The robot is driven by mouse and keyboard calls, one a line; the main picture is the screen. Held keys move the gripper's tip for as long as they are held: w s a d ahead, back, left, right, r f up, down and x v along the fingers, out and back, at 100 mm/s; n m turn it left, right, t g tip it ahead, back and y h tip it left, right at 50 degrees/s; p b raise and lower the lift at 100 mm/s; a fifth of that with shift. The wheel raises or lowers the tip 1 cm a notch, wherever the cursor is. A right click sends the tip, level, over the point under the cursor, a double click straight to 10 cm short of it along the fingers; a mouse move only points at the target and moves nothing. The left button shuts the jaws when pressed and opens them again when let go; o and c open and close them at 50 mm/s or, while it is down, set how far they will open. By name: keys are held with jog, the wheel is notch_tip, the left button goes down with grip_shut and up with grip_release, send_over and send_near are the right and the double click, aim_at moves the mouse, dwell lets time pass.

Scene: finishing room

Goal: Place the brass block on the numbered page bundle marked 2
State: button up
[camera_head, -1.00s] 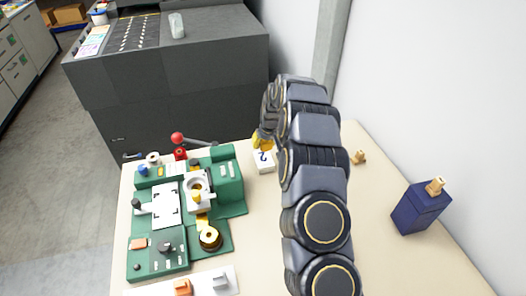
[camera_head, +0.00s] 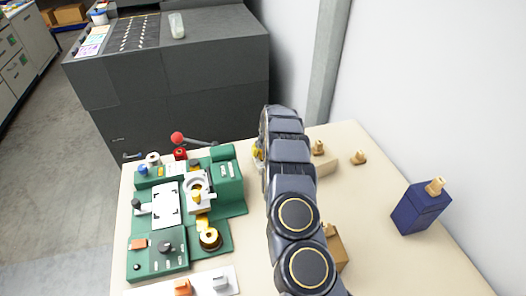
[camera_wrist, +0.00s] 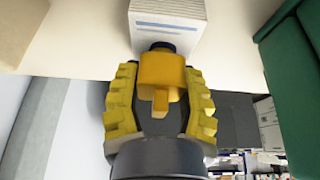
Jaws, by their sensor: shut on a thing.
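My gripper (camera_wrist: 160,105) is shut on the brass block (camera_wrist: 162,70), a yellow piece with a small knob, held between the ribbed yellow fingers. In the head view, only a little yellow of my gripper (camera_head: 257,153) shows beside my arm, near the green machine's right edge. A white page bundle (camera_wrist: 170,12) with a blue stripe lies just beyond the block in the wrist view. No number shows on it, and I cannot tell whether the block touches it. In the head view my arm hides the bundle marked 2.
A green machine (camera_head: 228,190) stands left on the cream table (camera_head: 390,240). Tan wooden pieces (camera_head: 327,167) and a small knob (camera_head: 359,157) lie right of my arm. A brown block (camera_head: 336,250) is partly behind it. A blue box (camera_head: 420,209) stands far right.

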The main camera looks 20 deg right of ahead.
jog(key=o, duration=1)
jog(key=shift+f, duration=0.15)
jog(key=v, duration=1.2)
jog(key=s+a+r+g, duration=0.1)
jog(key=s+a+r, duration=0.2)
jog(key=s+r, duration=0.3)
jog(key=s+a+r+n+g+y, duration=0.1)
jog(key=s+a+r, duration=0.2)
jog(key=s, duration=0.4)
jog(key=s+a+r+g, duration=0.1)
jog(key=s+a+r, duration=0.2)
jog(key=s+r, duration=0.3)
jog(key=s+m+g+h, duration=0.1)
jog(key=s+g, duration=0.2)
jog(key=s, duration=2.3)
jog(key=shift+s+r, duration=0.25)
jog(key=shift+r, duration=0.2)
